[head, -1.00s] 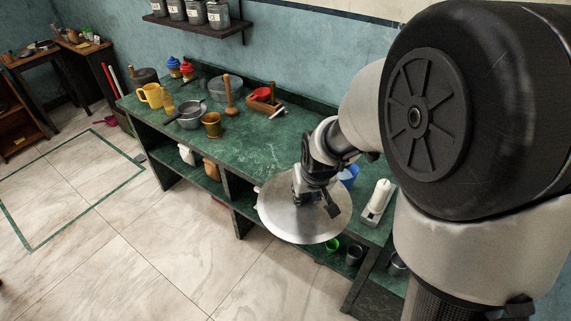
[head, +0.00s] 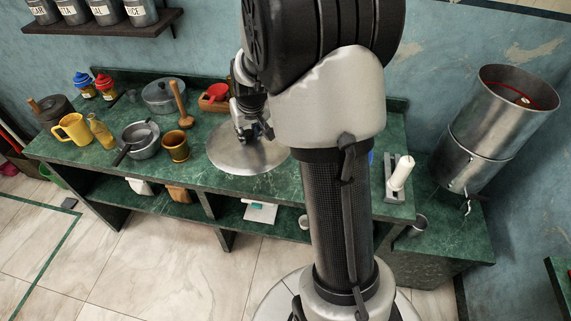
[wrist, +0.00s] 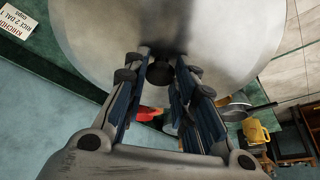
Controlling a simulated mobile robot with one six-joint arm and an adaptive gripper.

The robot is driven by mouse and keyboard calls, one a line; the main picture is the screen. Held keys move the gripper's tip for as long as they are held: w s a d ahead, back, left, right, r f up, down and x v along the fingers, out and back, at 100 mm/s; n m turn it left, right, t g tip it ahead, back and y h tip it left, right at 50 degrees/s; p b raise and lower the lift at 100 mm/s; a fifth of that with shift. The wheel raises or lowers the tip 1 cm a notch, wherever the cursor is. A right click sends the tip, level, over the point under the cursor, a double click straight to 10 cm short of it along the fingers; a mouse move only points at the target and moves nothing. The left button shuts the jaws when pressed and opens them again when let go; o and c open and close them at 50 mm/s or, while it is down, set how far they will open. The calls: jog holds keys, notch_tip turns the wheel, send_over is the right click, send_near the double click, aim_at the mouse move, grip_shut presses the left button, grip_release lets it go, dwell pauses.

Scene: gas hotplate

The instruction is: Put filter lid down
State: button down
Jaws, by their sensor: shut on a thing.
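The filter lid (head: 232,154) is a wide, round, grey metal disc in the head view, at the green counter between the brass mortar and my arm. My gripper (head: 254,138) is above the lid's middle and shut on its dark knob. In the wrist view the lid (wrist: 225,38) fills the upper middle, and the knob (wrist: 159,73) sits between the fingers of my gripper (wrist: 160,66). The lid looks roughly level; I cannot tell if it touches the counter. The metal filter (head: 487,130) stands at the right with its top open and a red ring inside.
The green counter (head: 210,185) holds a brass mortar (head: 175,147), a strainer pot, a yellow mug (head: 72,129), a wooden pestle (head: 181,108) and a wooden box with a red item (head: 214,98). A white candle-like piece (head: 400,173) stands at the right end. My arm hides the counter's middle.

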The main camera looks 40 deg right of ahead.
jog(key=s+d+m, duration=0.2)
jog(key=d, duration=1.3)
jog(key=shift+h, duration=0.4)
jog(key=shift+w+a+f+b, duration=0.15)
jog(key=shift+f+b, duration=1.5)
jog(key=shift+f, duration=3.35)
jog(key=shift+w+f+b, duration=0.15)
jog(key=shift+f+b, duration=1.5)
jog(key=shift+f, duration=3.3)
jog(key=shift+f, duration=0.2)
jog(key=c, duration=1.3)
grip_release()
jog(key=shift+r, duration=0.1)
